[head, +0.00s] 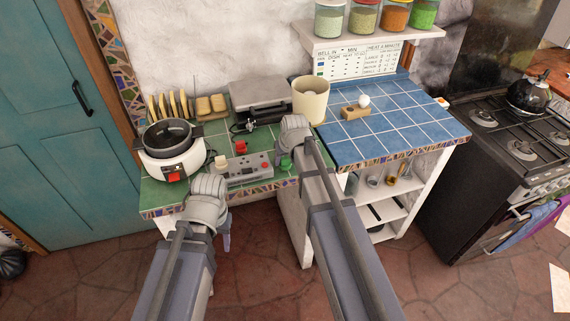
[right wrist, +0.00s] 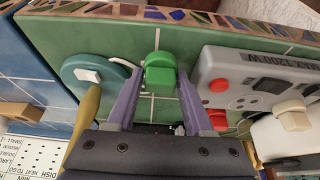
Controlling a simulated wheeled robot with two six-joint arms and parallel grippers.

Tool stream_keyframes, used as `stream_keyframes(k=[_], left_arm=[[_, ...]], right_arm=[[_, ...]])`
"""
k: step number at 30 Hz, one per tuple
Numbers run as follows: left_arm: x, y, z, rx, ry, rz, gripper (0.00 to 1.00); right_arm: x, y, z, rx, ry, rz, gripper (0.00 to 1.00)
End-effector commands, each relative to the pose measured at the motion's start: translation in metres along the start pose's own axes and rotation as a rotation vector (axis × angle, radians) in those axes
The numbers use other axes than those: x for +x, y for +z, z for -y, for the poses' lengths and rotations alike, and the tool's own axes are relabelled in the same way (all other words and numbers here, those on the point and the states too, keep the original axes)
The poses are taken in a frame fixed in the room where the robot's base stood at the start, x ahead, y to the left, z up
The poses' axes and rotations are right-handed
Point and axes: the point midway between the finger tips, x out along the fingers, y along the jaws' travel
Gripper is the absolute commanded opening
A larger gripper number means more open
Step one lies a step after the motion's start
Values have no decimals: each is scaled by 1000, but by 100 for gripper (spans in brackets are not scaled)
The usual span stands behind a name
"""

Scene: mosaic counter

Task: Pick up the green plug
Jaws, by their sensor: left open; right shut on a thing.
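The green plug (right wrist: 160,70) is between the two fingers of my right gripper (right wrist: 160,82) in the right wrist view, and the gripper is shut on it. In the head view the green plug (head: 285,162) shows beside my right wrist, near the right end of the grey power strip (head: 262,166). In the right wrist view it is apart from the strip (right wrist: 225,68). Whether it touches the green tiles is unclear. My left gripper (head: 227,241) is open and empty, low in front of the counter; part of it is hidden by its arm.
A red plug (head: 241,147) and a white plug (head: 221,162) are at the strip. A white cooker (head: 170,163) stands left. A teal disc (right wrist: 82,72) lies beside my right fingers. A cream canister (head: 310,100) stands behind. The blue tiled top (head: 390,132) is mostly clear.

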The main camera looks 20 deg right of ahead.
Motion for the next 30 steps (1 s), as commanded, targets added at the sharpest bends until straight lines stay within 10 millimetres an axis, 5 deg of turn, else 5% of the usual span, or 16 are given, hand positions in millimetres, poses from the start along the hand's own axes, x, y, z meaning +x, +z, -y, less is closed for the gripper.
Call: stream_keyframes(k=[6,19,30], left_arm=[[0,0,0,0,0,0,50],[-9,0,1,0,0,0,50],[-57,3,6,0,0,0,50]], right_arm=[[0,0,0,0,0,0,2],[-8,-4,0,0,0,0,2],[-53,-22,0,0,0,0,2]])
